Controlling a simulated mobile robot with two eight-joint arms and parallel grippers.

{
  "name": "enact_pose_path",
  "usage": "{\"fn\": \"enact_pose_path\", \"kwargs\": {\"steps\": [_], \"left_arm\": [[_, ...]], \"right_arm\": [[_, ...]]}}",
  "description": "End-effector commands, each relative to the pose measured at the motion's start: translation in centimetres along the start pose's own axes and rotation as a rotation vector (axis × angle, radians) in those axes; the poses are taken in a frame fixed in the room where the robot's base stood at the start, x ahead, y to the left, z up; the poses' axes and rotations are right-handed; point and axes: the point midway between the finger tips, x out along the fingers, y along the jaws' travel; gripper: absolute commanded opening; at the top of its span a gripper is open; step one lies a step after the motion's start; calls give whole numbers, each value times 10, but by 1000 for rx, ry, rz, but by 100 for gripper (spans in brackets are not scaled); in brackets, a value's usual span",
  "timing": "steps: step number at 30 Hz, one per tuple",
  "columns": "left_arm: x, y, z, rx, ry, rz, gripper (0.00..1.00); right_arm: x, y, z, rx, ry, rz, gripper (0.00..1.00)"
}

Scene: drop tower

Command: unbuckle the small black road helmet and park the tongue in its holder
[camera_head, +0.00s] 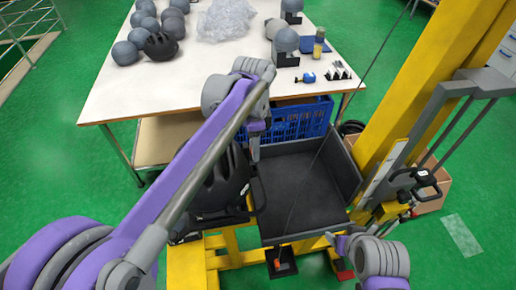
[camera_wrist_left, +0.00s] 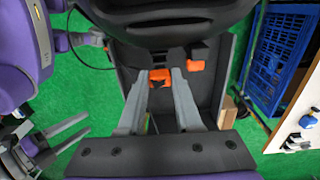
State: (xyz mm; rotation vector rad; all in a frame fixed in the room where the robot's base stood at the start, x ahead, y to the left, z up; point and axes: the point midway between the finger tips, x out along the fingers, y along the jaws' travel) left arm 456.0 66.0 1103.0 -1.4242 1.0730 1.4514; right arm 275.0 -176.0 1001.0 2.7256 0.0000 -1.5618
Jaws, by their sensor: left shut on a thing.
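The black helmet (camera_head: 222,185) hangs beside the dark tray of the tower, partly hidden behind my left arm. It also fills the top of the left wrist view (camera_wrist_left: 165,20). My left gripper (camera_head: 254,150) is at the helmet's right side. In the left wrist view, its fingers (camera_wrist_left: 165,88) are shut on an orange buckle piece (camera_wrist_left: 160,77) below the helmet. A second orange piece (camera_wrist_left: 195,65) lies just to the right, apart from it. Which is the tongue I cannot tell. My right gripper (camera_head: 332,239) is near the tray's front right corner; its fingers look apart and empty in the left wrist view (camera_wrist_left: 72,133).
The dark tray (camera_head: 300,190) is empty. A yellow tower post (camera_head: 430,90) stands at the right. A white table (camera_head: 195,80) with grey and black helmets is behind, a blue crate (camera_head: 300,120) under its edge. I cannot make out the tongue's holder.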

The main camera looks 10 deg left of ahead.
Motion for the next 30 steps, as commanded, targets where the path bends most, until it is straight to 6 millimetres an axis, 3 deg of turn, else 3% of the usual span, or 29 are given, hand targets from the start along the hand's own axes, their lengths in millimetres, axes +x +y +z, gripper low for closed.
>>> {"fn": "enact_pose_path", "kwargs": {"steps": [16, 30], "left_arm": [[1, 0, 0, 0, 0, 0, 2], [14, 0, 0, 0, 0, 2, 2]], "right_arm": [[0, 0, 0, 0, -1, 0, 69], [6, 0, 10, 0, -10, 0, 69]]}}
